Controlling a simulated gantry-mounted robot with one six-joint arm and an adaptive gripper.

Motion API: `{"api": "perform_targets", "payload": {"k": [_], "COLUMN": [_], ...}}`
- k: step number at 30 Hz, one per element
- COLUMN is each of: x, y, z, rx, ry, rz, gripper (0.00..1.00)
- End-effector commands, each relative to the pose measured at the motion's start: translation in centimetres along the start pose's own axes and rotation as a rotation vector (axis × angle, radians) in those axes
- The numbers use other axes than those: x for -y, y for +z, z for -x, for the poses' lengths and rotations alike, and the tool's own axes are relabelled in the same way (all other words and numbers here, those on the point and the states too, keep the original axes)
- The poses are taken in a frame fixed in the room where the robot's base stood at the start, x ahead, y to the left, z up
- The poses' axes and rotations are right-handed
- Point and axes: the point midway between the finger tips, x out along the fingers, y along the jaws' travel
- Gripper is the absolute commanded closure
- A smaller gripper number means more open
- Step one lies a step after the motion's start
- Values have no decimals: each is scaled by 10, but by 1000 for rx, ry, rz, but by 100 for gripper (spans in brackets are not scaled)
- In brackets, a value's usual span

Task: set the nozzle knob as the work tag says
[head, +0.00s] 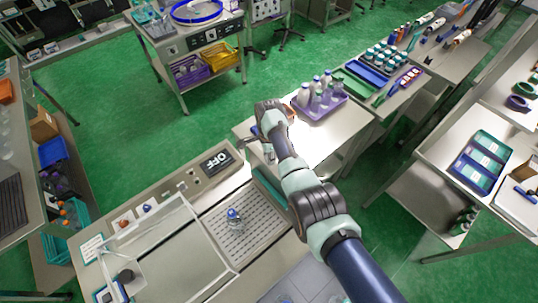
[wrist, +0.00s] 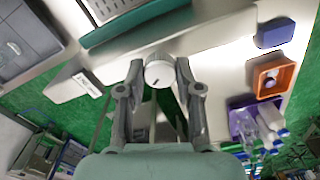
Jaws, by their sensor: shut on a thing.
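In the wrist view a pale round knob (wrist: 158,73) with a short dark pointer mark sits between the two fingertips of my gripper (wrist: 158,72). The fingers are shut on its sides. The pointer mark lies toward the lower part of the knob's face. In the head view my gripper (head: 268,150) is at the edge of the bench by the applicator, and the knob cannot be made out there. A dark display (head: 217,162) on the applicator panel reads "OFF". A white card (head: 93,247) lies at the left; its writing is too small to read.
A blue-capped bottle (head: 234,218) stands on the perforated tray (head: 262,229). A purple tray (head: 336,103) of bottles is on the bench beyond my arm. An orange bin (wrist: 272,77) and a blue box (wrist: 275,32) lie right of the knob in the wrist view.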

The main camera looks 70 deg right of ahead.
Motion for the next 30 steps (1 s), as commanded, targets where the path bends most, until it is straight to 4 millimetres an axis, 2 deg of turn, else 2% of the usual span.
{"api": "perform_targets", "payload": {"k": [18,30], "x": [1,1], "y": [0,0], "z": [2,2], "rx": [1,1], "ry": [-1,-1], "rz": [-567,-797], "gripper": [100,100]}}
